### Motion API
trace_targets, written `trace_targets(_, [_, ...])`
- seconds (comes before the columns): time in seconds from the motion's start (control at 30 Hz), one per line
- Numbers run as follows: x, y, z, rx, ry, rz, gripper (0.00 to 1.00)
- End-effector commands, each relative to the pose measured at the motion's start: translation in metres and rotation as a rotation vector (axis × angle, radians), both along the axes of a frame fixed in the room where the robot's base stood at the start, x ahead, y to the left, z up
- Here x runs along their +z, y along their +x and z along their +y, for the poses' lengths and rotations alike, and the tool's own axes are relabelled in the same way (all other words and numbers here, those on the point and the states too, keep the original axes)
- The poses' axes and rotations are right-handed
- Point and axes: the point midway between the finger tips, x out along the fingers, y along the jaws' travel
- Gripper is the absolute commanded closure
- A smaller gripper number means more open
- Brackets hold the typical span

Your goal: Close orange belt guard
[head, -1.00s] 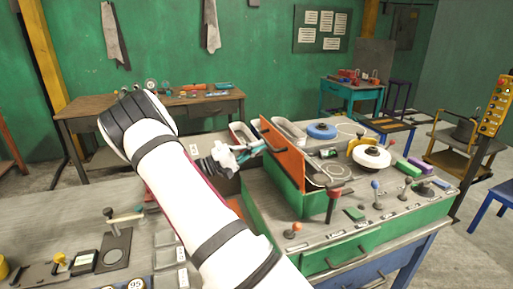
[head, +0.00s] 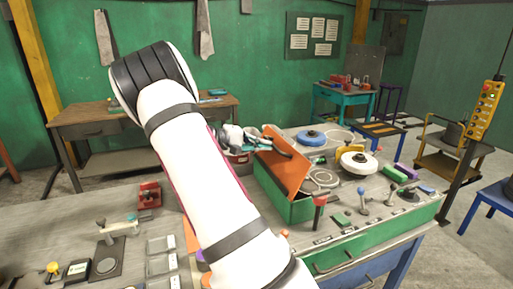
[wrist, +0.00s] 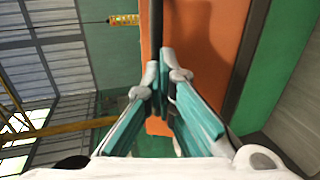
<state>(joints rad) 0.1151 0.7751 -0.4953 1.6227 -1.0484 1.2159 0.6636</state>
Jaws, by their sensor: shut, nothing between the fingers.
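The orange belt guard (head: 282,170) is a flat hinged panel on the green machine box (head: 302,211). It leans over the box at a slant, partly lowered, with a gap still open beneath its right side. A dark bar shows at its upper edge. My gripper (head: 266,144) is at the guard's upper left, at its outer face, with its teal fingers together and empty. In the wrist view the orange guard (wrist: 212,35) fills the space just beyond my fingertips (wrist: 165,58). Whether they touch it cannot be told.
A grey bench with tools (head: 60,215) is at left. My arm hides part of the machine's left side.

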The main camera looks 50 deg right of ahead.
Motion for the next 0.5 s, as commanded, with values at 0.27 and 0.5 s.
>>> trace_targets(0.27, [0.004,-0.017,-0.029,-0.005,0.223,-0.144,1.0])
trace_targets(0.5, [-0.002,-0.032,-0.052,-0.005,0.417,-0.264,1.0])
